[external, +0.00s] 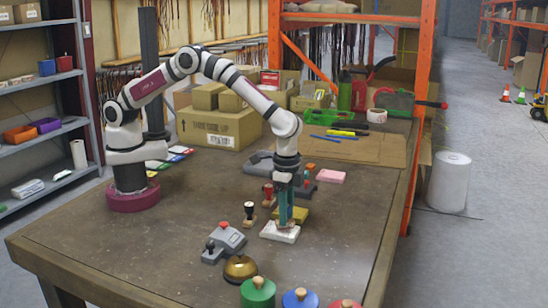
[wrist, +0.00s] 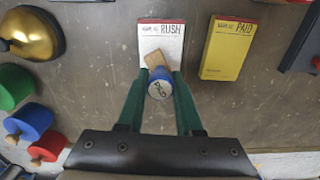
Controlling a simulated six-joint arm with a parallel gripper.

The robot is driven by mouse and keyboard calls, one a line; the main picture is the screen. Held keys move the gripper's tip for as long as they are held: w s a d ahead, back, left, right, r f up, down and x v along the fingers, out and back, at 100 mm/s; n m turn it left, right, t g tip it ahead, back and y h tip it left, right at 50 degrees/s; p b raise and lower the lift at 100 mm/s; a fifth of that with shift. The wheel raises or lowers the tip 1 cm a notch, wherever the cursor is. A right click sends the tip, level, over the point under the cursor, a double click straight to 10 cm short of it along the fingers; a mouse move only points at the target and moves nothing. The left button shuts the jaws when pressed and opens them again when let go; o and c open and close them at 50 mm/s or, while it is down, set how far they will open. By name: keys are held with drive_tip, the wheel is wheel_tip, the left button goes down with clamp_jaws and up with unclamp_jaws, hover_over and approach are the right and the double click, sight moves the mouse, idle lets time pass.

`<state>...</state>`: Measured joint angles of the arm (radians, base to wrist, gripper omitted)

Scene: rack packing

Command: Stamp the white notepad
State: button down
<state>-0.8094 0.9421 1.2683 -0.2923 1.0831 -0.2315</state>
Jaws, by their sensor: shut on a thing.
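The white notepad (wrist: 161,36) lies on the table, with a red strip and the word RUSH at its top in the wrist view. It also shows below my gripper in the external view (external: 279,235). My gripper (wrist: 160,82) has green fingers, shut on a stamp (wrist: 160,88) with a round blue, lettered top and a tan wooden part. The stamp overlaps the pad's near edge in the wrist view. The fingers point down over the pad in the external view (external: 292,222). I cannot tell whether the stamp touches the paper.
A yellow notepad (wrist: 229,48) marked PAID lies to the right of the white one. A brass bell (external: 240,268), a grey device (external: 223,242), red-handled (external: 268,193) and black-handled (external: 249,213) stamps and coloured round pieces with knobs stand nearby.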

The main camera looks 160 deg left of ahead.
drive_tip(key=shift+f, duration=0.6)
idle(1.0)
drive_tip(key=shift+r, duration=3.6)
drive_tip(key=w+d+r+m, duration=0.25)
drive_tip(key=d+r, duration=0.35)
drive_tip(key=d, duration=0.4)
drive_tip(key=w+d+r+m, duration=0.25)
drive_tip(key=d+r, duration=0.25)
drive_tip(key=d, duration=0.6)
drive_tip(key=s+d+r+m, duration=0.1)
drive_tip(key=s+d+r, duration=0.1)
drive_tip(key=d, duration=0.5)
drive_tip(key=s+d+r+m, duration=0.2)
drive_tip(key=d+r, duration=0.3)
drive_tip(key=d, duration=0.3)
drive_tip(key=shift+s+d+r+m, duration=0.15)
drive_tip(key=shift+s+d+m, duration=0.15)
drive_tip(key=shift+s, duration=0.4)
